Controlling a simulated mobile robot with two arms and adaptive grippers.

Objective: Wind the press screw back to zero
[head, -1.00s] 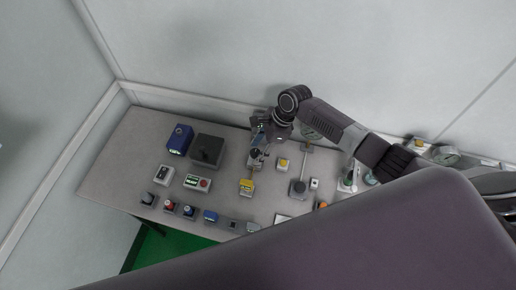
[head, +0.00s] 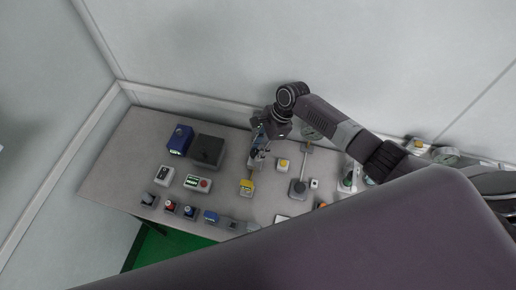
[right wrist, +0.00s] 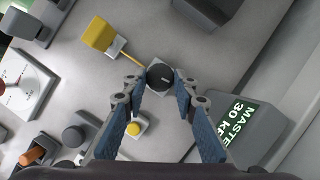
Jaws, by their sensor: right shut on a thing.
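A small dark round knob (right wrist: 160,77) with a pale mark on its top sits on a grey base, beside a thin yellow rod. I take it for the press screw's knob. In the right wrist view my right gripper (right wrist: 162,92) has its two blue-padded fingers on either side of this knob and is shut on it. In the head view the right gripper (head: 259,150) points down over the grey base, and its fingers partly hide the knob. The rod leads to a yellow block (right wrist: 99,33), which also shows in the head view (head: 246,187). My left gripper is not in view.
A box with a green "MASTER" display (right wrist: 238,122) stands close to the right finger. A yellow button (head: 283,163) lies right of the gripper. A blue box (head: 180,140) and dark box (head: 207,151) stand left. Several small devices line the front edge.

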